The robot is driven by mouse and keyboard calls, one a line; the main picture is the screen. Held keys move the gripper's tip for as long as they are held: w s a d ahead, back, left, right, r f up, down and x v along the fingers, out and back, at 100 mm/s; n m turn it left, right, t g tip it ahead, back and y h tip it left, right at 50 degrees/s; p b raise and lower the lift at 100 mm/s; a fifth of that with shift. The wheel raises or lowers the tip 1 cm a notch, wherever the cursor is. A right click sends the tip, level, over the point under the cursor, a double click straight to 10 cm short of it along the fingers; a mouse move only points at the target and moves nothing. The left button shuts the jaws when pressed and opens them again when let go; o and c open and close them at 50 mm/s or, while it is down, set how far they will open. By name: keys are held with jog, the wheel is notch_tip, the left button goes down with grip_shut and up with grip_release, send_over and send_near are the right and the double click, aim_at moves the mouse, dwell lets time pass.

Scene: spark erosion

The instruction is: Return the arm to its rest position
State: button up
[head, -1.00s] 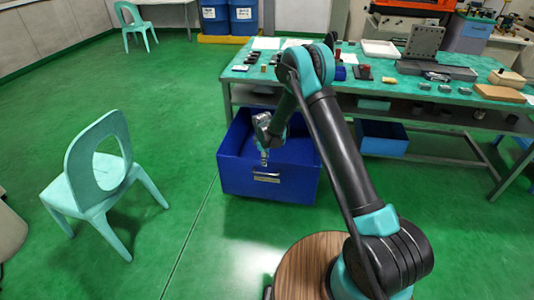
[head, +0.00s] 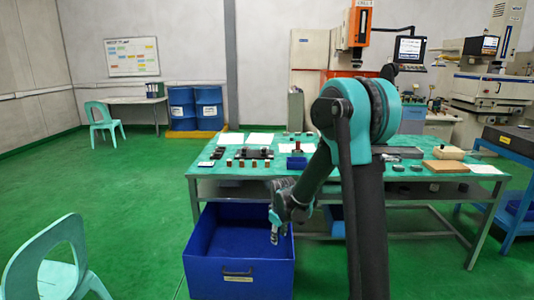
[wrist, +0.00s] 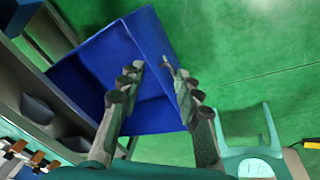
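My arm (head: 362,150) rises at the centre right of the head view and bends down to the left at its elbow. My gripper (head: 275,236) hangs at its end, over the right part of an open blue bin (head: 215,277). In the wrist view my gripper (wrist: 158,72) shows two fingers spread apart with nothing held between them. The blue bin (wrist: 90,72) lies beyond the fingers there. I cannot tell the exact height of the fingertips above the bin.
A green-topped workbench (head: 225,178) with small parts stands behind my arm. A teal chair (head: 55,255) is at the lower left, and another chair (head: 103,122) is farther back. Blue drums (head: 195,108) stand at the back. The green floor on the left is open.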

jog(key=s+d+r+m, duration=0.1)
jog(key=s+d+m, duration=0.2)
jog(key=s, duration=0.5)
jog(key=s+d+r+m, duration=0.1)
jog(key=s+d+m, duration=0.2)
jog(key=s+d, duration=0.3)
jog(key=s+d+r+m+t, duration=0.1)
jog(key=s+d+m, duration=0.2)
jog(key=s, duration=0.8)
jog(key=shift+s+d+m, duration=0.3)
jog(key=shift+s+d, duration=0.05)
jog(key=shift+d, duration=0.9)
